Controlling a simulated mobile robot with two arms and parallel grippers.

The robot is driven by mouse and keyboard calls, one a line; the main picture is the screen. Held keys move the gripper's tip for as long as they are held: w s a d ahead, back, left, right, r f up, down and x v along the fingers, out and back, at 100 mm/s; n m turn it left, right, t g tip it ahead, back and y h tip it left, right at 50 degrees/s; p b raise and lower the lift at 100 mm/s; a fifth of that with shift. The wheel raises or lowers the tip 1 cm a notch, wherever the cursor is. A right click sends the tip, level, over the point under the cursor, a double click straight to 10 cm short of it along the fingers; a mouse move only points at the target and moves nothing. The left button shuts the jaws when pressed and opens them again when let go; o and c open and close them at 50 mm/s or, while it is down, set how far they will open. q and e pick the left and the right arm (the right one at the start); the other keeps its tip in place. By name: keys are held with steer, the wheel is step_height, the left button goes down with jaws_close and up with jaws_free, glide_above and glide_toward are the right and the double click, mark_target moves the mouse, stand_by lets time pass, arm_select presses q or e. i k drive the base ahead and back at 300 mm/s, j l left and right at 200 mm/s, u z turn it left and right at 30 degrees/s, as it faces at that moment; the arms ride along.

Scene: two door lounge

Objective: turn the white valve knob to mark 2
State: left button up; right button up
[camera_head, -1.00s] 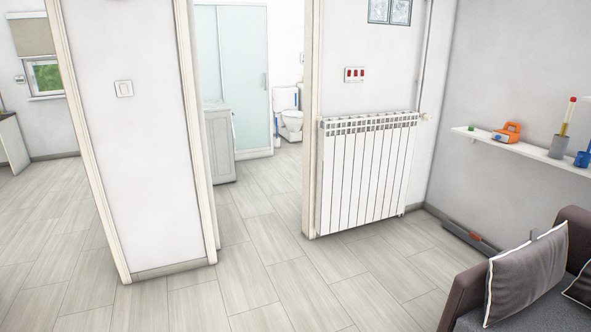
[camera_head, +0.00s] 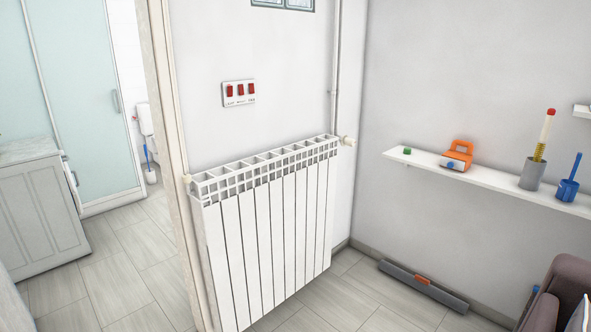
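A white panel radiator (camera_head: 270,225) hangs on the wall in the middle of the head view. A small whitish valve knob (camera_head: 347,141) sticks out at its upper right end, by a vertical pipe. Its marks are too small to read. A smaller pale fitting (camera_head: 187,179) shows at the radiator's upper left end. Neither of my grippers is in view.
A wall shelf (camera_head: 480,182) at right holds an orange tool (camera_head: 457,155), a grey cup (camera_head: 533,174) and a blue cup (camera_head: 567,189). A grey bar (camera_head: 423,287) lies on the floor by the wall. A sofa (camera_head: 565,290) stands at lower right. Floor before the radiator's right end is clear.

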mark_target(348, 142)
steer(key=i+z, duration=0.2)
steer(key=i, duration=0.25)
steer(key=i+j+z, duration=0.2)
steer(key=i, duration=0.2)
steer(key=i+j+z, duration=0.2)
steer(key=i, duration=0.25)
